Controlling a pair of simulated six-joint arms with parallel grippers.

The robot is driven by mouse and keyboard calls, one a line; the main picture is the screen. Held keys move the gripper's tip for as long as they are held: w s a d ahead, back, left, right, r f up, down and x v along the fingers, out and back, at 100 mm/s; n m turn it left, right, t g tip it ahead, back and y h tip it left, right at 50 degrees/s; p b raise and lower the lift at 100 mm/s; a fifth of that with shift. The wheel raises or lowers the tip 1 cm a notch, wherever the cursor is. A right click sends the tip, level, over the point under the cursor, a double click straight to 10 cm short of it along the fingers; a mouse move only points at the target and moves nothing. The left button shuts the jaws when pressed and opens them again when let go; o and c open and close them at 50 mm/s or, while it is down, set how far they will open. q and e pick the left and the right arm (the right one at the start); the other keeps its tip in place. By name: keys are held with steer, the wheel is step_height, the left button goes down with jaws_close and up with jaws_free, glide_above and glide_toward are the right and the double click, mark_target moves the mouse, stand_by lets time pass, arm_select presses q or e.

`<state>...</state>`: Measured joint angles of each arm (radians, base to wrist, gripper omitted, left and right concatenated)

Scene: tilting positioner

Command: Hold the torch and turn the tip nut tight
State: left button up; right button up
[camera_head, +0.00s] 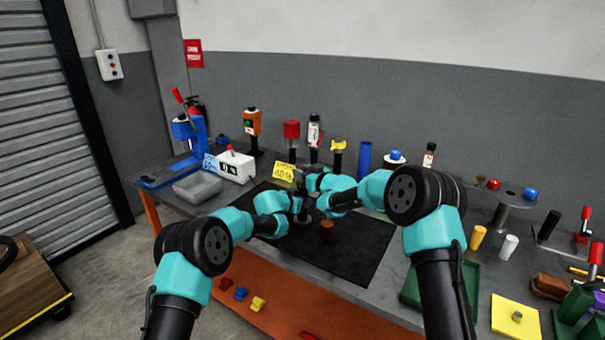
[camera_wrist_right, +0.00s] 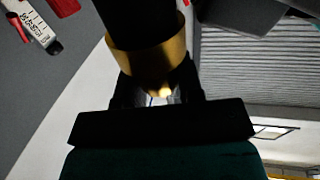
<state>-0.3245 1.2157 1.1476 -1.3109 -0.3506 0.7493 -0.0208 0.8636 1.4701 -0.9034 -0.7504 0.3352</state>
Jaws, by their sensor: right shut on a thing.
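In the right wrist view a thick black cylinder (camera_wrist_right: 145,28), which looks like the torch, comes down from the top edge. A brass-coloured ring (camera_wrist_right: 150,58) sits around its lower end and looks like the tip nut. My right gripper (camera_wrist_right: 160,95) is at this brass end, shut on it; the dark fingers hide part of the contact. In the head view my right gripper (camera_head: 308,175) is above the black mat (camera_head: 352,245). My left gripper (camera_head: 300,214) is just below it in the picture, close by. Its jaws and any held thing are too small and dark to make out.
A small brown cylinder (camera_head: 327,230) stands on the mat near the grippers. Several upright tools line the back. A green tray (camera_head: 412,291) and yellow plate (camera_head: 515,316) are at the right.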

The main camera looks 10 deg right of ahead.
steer(key=shift+r+m+t+h, duration=0.15)
steer(key=shift+m+t+h, duration=0.15)
steer(key=shift+m+h, duration=0.15)
steer(key=shift+m+t+h, duration=0.4)
steer(key=shift+m+h, duration=0.05)
steer(key=shift+h, duration=0.3)
steer(key=shift+d+m+t+h, duration=0.1)
steer(key=shift+m+t+h, duration=0.2)
steer(key=shift+m+h, duration=0.35)
steer(key=o, duration=0.9)
steer(key=shift+s, duration=0.1)
steer(key=v, duration=1.1)
steer(key=shift+s+d, duration=0.1)
steer(key=shift+s, duration=0.25)
